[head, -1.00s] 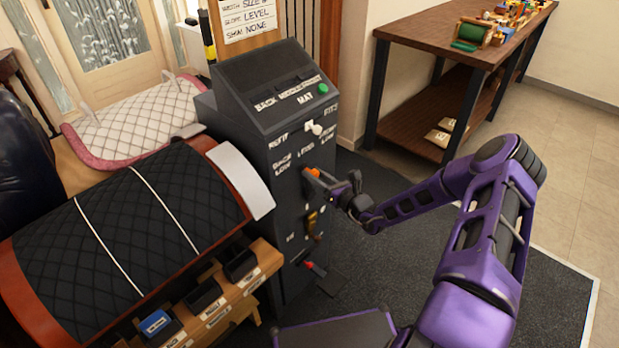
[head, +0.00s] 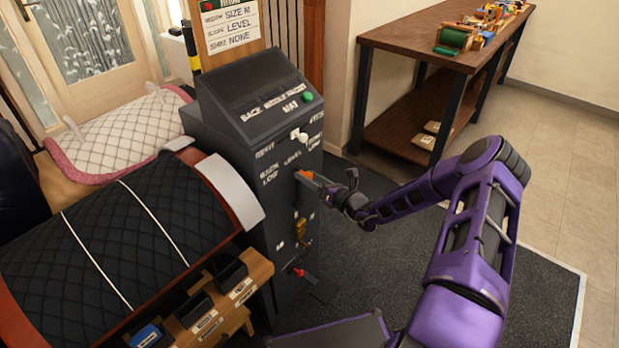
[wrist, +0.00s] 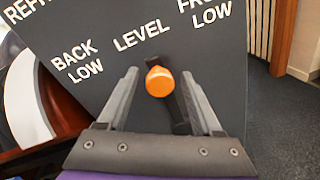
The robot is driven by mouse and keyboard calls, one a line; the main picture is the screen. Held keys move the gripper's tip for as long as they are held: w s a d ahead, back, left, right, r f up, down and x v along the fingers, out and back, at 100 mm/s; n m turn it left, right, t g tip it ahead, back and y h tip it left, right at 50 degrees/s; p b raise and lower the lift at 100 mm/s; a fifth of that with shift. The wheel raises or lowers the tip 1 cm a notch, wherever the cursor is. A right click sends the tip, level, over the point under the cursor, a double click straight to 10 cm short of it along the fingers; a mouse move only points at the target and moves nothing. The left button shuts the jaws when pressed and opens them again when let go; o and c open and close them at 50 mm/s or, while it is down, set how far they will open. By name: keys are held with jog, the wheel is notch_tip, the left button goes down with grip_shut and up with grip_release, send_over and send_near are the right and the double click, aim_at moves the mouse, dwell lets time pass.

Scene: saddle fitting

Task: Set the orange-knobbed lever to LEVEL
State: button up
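The orange lever knob (wrist: 159,81) stands out from the dark front of a machine, just below and slightly right of the LEVEL label (wrist: 141,38) in the wrist view. A dark lever arm (wrist: 179,110) shows behind it, leaning down to the right. BACK LOW is printed to the left and FRONT LOW to the right. My gripper (wrist: 160,88) is open, with one finger on each side of the knob and a visible gap on both sides. In the head view the knob (head: 305,175) is at my gripper's tip (head: 327,184); the fingers there are hard to make out.
The machine (head: 262,150) also carries a white knob (head: 299,135), a green button (head: 308,97), a yellowish lever (head: 301,229) and a red-tipped lever (head: 298,272). A quilted black saddle form (head: 120,235) stands to the left. A card (head: 229,22) reads SLOPE LEVEL. Floor to the right is clear.

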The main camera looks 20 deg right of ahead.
jog(key=f+v, duration=0.1)
jog(key=v, duration=1.6)
jog(key=shift+r+p, duration=0.35)
jog(key=shift+p, duration=0.1)
jog(key=shift+s+d, duration=0.15)
